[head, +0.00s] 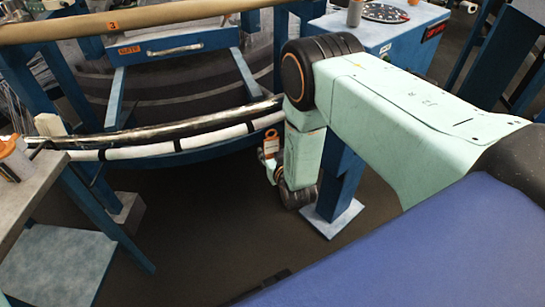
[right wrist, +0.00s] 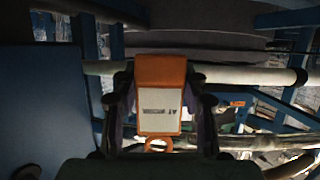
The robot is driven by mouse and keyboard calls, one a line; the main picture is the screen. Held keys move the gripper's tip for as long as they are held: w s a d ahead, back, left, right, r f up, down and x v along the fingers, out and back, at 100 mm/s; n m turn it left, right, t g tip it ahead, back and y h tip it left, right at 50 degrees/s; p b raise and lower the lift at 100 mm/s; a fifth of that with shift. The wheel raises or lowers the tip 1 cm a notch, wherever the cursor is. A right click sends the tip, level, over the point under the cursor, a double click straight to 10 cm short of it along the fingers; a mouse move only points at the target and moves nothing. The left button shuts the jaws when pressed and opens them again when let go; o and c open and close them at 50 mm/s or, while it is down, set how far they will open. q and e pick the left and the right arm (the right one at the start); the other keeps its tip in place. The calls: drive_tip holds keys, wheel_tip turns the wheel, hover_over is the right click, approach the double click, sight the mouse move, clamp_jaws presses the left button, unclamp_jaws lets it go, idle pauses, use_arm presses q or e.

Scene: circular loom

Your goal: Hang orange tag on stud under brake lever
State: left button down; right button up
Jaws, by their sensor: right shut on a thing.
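The orange tag (right wrist: 160,70) has a white label with small dark print and an orange ring at its lower end in the right wrist view. My right gripper (right wrist: 161,100) is shut on it, with a dark finger on each side. In the head view the tag (head: 271,142) shows small, beside the lower part of my right arm, with the gripper (head: 267,160) partly hidden. The tag is in the air in front of the loom ring. I cannot make out the brake lever or its stud for certain. My left gripper is out of view.
The curved loom ring (head: 170,148) with white and black bands runs close to my right gripper's left. A blue post (head: 338,190) stands behind my right arm. A grey-topped table (head: 60,265) is at the left. Dark floor (head: 190,225) between them is open.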

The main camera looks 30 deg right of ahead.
drive_tip(key=shift+w+a+m+h, duration=0.15)
drive_tip(key=shift+m+h, duration=0.3)
drive_tip(key=shift+h, duration=0.05)
drive_tip(key=shift+w+a+m+h, duration=0.1)
drive_tip(key=shift+a+m+h, duration=0.05)
drive_tip(key=shift+m+h, duration=0.35)
drive_tip(key=shift+s+r+m+g+h, duration=0.1)
drive_tip(key=shift+m+g+h, duration=0.35)
drive_tip(key=shift+g+h, duration=0.05)
drive_tip(key=shift+s+a+m+g+h, duration=0.15)
drive_tip(key=shift+s+m+g+h, duration=0.2)
drive_tip(key=shift+m+h, duration=0.5)
drive_tip(key=shift+s+a+r+m+g+h, duration=0.1)
drive_tip(key=shift+s+a+m+g+h, duration=0.15)
drive_tip(key=shift+s+m+g+h, duration=0.55)
drive_tip(key=s+a+m+g+h, duration=0.3)
drive_tip(key=s+m+g+h, duration=0.2)
drive_tip(key=s+m+g, duration=0.25)
drive_tip(key=d+b, duration=0.3)
drive_tip(key=d, duration=0.3)
drive_tip(key=shift+w+d+f, duration=0.2)
drive_tip(key=shift+w+d, duration=0.2)
drive_tip(key=shift+r, duration=0.3)
